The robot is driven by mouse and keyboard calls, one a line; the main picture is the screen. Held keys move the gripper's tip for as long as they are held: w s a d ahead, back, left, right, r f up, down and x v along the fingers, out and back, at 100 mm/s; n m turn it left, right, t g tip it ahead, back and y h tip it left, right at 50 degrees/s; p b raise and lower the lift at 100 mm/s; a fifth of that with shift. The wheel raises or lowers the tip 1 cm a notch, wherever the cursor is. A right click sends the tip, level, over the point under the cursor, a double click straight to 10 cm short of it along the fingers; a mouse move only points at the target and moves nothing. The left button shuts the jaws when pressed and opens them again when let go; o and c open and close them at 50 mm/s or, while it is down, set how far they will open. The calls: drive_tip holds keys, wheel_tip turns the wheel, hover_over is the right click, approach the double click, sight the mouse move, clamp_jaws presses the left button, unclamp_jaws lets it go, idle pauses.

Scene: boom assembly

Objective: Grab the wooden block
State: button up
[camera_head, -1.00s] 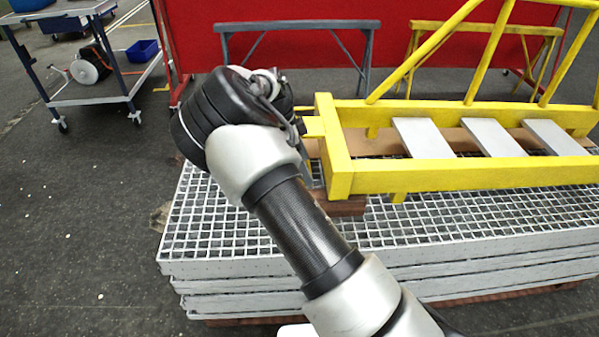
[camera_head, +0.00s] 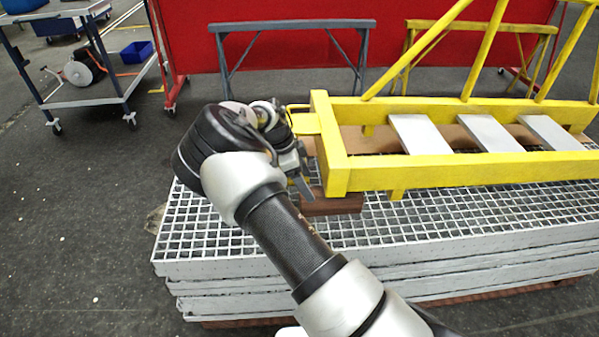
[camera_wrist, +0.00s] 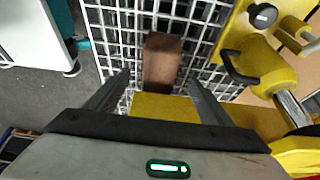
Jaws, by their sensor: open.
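The wooden block (camera_head: 335,204) is reddish brown and lies on the white metal grating, beside and partly under the near left end of the yellow frame (camera_head: 450,178). In the wrist view the block (camera_wrist: 162,58) sits ahead of my gripper (camera_wrist: 157,78), roughly in line with the gap between its fingers. My gripper is open with nothing held between the fingertips. In the head view my gripper (camera_head: 304,175) is just left of the frame's end, above and left of the block, partly hidden by my arm. A yellow part of the frame (camera_wrist: 165,107) shows below the fingers.
The white grating stack (camera_head: 225,222) has clear room left of the block. A black handle (camera_wrist: 238,68) and yellow cylinder (camera_wrist: 258,62) stand close right of the fingers. A grey trestle (camera_head: 292,26) and a wheeled cart (camera_head: 88,102) are farther back.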

sight(318, 201)
drive_tip(key=b+x, duration=0.1)
drive_tip(key=x, duration=0.9)
drive_tip(key=shift+d+f, duration=0.1)
drive_tip(key=shift+d, duration=0.05)
drive_tip(key=shift+c, duration=0.3)
